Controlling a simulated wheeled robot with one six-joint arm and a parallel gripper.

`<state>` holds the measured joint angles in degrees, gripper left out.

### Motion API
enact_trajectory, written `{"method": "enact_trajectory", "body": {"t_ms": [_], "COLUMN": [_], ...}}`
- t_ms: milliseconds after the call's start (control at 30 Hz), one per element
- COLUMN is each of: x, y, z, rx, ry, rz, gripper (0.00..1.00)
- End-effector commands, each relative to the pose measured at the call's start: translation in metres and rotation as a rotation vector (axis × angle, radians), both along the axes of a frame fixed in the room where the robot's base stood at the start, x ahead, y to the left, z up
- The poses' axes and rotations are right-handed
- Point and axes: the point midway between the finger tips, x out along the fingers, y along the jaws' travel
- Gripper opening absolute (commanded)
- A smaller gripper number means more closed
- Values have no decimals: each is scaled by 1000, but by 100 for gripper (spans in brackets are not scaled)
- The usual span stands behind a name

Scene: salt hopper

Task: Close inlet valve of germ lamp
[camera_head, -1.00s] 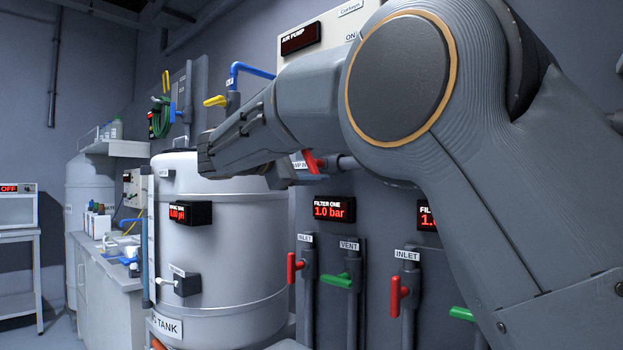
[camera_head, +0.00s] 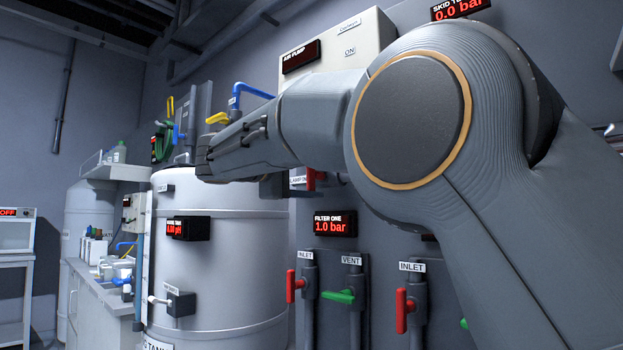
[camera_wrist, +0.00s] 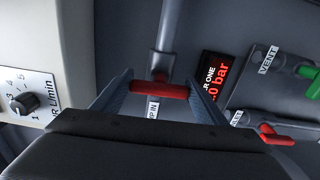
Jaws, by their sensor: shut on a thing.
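A red valve handle (camera_wrist: 160,90) sits on a grey vertical pipe in the wrist view, with a partly hidden label ending "P IN" (camera_wrist: 153,109) beside it. In the head view, a red handle (camera_head: 312,180) shows by a label reading LAMP and a cut-off word, partly behind my arm. My gripper (camera_wrist: 160,93) has one finger at each end of the red handle and is shut on it. In the head view my gripper is mostly hidden behind my arm.
FILTER ONE display (camera_head: 334,224) reads 1.0 bar. Below it are a red INLET handle (camera_head: 295,284) and a green VENT handle (camera_head: 338,297). Another red INLET handle (camera_head: 404,310) stands right. A large grey tank (camera_head: 225,260) stands left, close under my arm.

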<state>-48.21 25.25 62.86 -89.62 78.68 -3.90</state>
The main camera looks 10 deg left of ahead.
Motion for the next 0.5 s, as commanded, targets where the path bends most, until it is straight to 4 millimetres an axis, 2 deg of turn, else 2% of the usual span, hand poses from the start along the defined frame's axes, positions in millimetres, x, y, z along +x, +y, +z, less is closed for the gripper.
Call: {"method": "enact_trajectory", "body": {"t_ms": [267, 300, 400, 500], "x": [0, 0, 0, 0], "y": [0, 0, 0, 0], "z": [0, 0, 0, 0], "rx": [0, 0, 0, 0], "ry": [0, 0, 0, 0], "rz": [0, 0, 0, 0], "gripper": [44, 68, 85, 85]}}
